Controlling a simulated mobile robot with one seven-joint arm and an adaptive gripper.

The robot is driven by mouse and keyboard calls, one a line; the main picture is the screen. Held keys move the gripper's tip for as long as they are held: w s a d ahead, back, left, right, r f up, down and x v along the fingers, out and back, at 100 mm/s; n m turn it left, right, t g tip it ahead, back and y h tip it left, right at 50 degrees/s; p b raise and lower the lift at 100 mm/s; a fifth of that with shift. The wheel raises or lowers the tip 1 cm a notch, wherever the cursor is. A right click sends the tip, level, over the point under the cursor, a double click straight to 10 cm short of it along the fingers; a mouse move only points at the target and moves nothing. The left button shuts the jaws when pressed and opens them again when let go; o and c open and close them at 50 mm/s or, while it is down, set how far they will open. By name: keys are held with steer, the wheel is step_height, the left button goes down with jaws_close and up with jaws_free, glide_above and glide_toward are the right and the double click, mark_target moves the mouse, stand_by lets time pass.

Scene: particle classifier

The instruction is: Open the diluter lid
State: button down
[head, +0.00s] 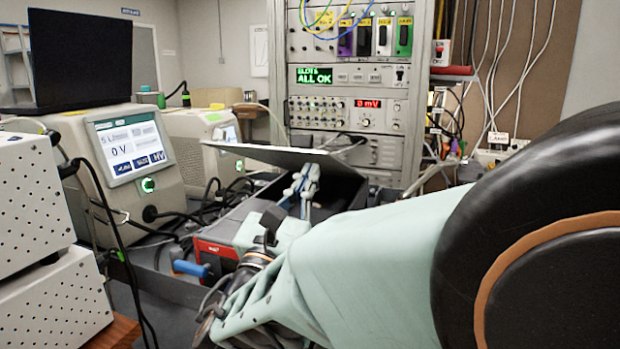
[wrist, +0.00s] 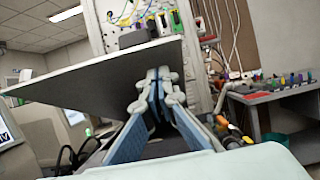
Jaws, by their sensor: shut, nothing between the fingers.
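The diluter is a dark box (head: 342,191) with a red front panel (head: 216,249) in the middle of the head view. Its flat, pale lid (head: 270,153) is raised and tilted above the box. In the wrist view the lid (wrist: 90,88) is a broad grey panel, filling much of the left and centre. My gripper (head: 309,168) is shut and empty, with its fingertips at the lid's underside over the box opening. The fingertips (wrist: 157,74) overlap the lid in the wrist view; I cannot tell if they touch it. My arm hides the box's near right part.
A instrument with a screen (head: 131,146) stands left of the diluter, with cables between. An equipment rack (head: 350,95) rises behind. White perforated boxes (head: 45,230) are at the near left. A side bench with small items (wrist: 270,90) is at right in the wrist view.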

steer(key=shift+w+r+p, duration=0.1)
steer(key=shift+r+p, duration=0.5)
steer(key=shift+r, duration=0.05)
steer(key=w+r+p, duration=0.1)
steer(key=r+p, duration=0.2)
steer(key=p, duration=0.1)
steer(key=w+d+r+g+p, duration=0.1)
steer(key=r+p, duration=0.2)
steer(key=p, duration=0.1)
steer(key=w+r+g+y+p, duration=0.1)
steer(key=r+p, duration=0.2)
steer(key=p, duration=0.1)
steer(key=shift+w+d, duration=0.25)
steer(key=shift+w, duration=0.1)
steer(key=w+d+r+g+p, duration=0.2)
steer(key=w+d+r+p, duration=0.2)
steer(key=w+r+p, duration=0.5)
steer(key=w+d+r+g+y+p, duration=0.1)
steer(key=w+d+r+p, duration=0.3)
steer(key=w+r+p, duration=0.5)
steer(key=shift+w+g+p, duration=0.4)
steer(key=shift+w+p, duration=1.35)
steer(key=shift+w, duration=0.55)
steer(key=shift+f, duration=0.1)
